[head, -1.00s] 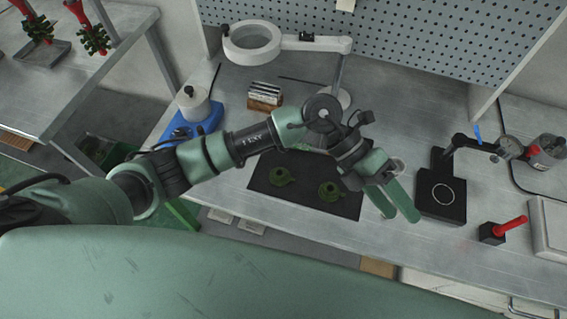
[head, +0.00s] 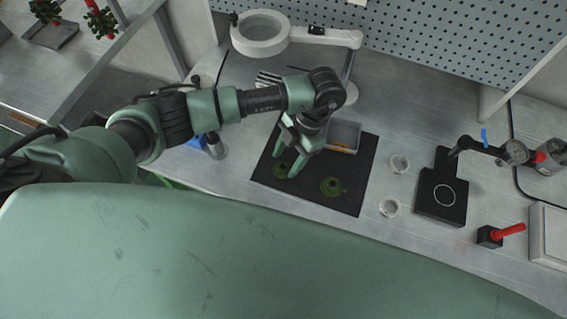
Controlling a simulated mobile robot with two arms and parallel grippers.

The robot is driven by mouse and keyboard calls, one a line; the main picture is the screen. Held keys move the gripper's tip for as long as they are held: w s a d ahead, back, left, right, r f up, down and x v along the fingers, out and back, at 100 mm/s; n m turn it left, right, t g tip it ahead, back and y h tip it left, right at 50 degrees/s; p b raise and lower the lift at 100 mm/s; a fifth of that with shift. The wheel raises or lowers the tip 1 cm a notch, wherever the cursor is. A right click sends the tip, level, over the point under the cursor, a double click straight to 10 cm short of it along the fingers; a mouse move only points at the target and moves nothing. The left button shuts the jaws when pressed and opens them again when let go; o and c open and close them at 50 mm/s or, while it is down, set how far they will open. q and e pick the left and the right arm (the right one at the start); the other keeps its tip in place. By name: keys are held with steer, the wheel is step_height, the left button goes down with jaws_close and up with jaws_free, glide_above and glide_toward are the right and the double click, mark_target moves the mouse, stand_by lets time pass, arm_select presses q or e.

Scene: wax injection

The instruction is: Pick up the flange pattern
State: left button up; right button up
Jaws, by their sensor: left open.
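Two dark green, round wax pieces lie on a black mat (head: 310,201): a left one (head: 281,171) and a right one (head: 333,187). They look alike, each round with a raised part, and I cannot tell which is the flange pattern. My left gripper (head: 287,166) is open and points down at the left piece, with its fingers around or just above it. The fingers partly cover that piece; whether they touch it is unclear. The right piece is uncovered. My right gripper is not in view.
A grey tray (head: 346,135) sits at the mat's back edge. Right of the mat are two small clear dishes (head: 400,164) (head: 389,206) and a black plate device (head: 442,195). A magnifier lamp (head: 260,36) stands behind. A red-handled tool (head: 508,230) is at the right.

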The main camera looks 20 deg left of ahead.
arm_select(q)
steer(key=shift+s+a+f, duration=0.15)
steer(key=shift+s+f, duration=0.1)
steer(key=shift+f, duration=0.4)
steer(key=c, duration=0.9)
steer(key=shift+c, duration=0.3)
steer(key=shift+r, duration=0.15)
